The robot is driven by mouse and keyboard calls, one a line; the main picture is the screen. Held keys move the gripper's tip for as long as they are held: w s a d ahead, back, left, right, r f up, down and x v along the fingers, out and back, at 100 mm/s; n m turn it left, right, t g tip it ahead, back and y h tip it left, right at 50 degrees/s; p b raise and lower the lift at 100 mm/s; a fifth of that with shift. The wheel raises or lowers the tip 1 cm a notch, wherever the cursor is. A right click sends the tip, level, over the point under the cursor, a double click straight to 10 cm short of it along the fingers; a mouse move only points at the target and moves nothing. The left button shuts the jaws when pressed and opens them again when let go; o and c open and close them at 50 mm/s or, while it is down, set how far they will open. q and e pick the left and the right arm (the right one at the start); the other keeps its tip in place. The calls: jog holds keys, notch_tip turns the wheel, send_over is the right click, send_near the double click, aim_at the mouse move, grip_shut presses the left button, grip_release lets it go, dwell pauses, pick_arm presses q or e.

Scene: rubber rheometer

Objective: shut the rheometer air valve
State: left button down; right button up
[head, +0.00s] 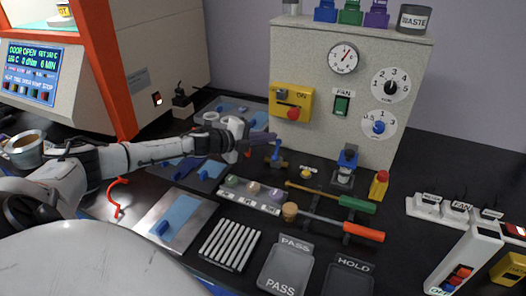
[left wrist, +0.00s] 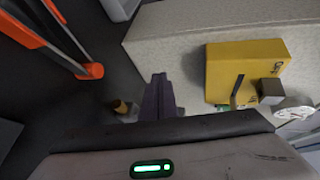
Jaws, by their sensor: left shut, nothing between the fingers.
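The air valve, as I take it, is a small brass fitting (head: 275,162) with a blue lever (head: 279,148), on the black bench in front of the grey cabinet. The lever sticks up from the body, its lower part close to the fingers. My left gripper (head: 272,137) is shut and empty, its dark purple fingers just left of and above the lever. I cannot tell whether they touch it. In the left wrist view the shut fingers (left wrist: 160,98) point ahead, with a brass-coloured piece (left wrist: 124,107) at their left. The lever cannot be made out there. My right gripper is not in view.
A yellow switch box (head: 291,101) with a red knob is on the cabinet (head: 340,115) behind the valve; it also shows in the left wrist view (left wrist: 246,70). A sample strip (head: 250,194) and handled tools (head: 332,196) lie in front. An orange-framed machine (head: 103,70) stands left.

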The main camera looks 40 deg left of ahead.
pick_arm(q)
jog(key=shift+s+d+p, duration=0.1)
jog(key=shift+d+p, duration=0.25)
jog(key=shift+d, duration=0.25)
jog(key=shift+d+f, duration=0.2)
jog(key=shift+d, duration=0.15)
jog(key=shift+s+a+f, duration=0.15)
jog(key=shift+s+a, duration=0.05)
jog(key=shift+a, duration=0.3)
jog(key=s+a+r+b, duration=0.1)
jog(key=s+a+r, duration=0.1)
jog(key=a, duration=0.4)
jog(key=s+a+r+b, duration=0.2)
jog(key=s+a, duration=0.1)
jog(key=a, duration=0.3)
jog(key=shift+s+a, duration=0.2)
jog(key=shift+s, duration=0.1)
jog(key=shift+f, duration=0.1)
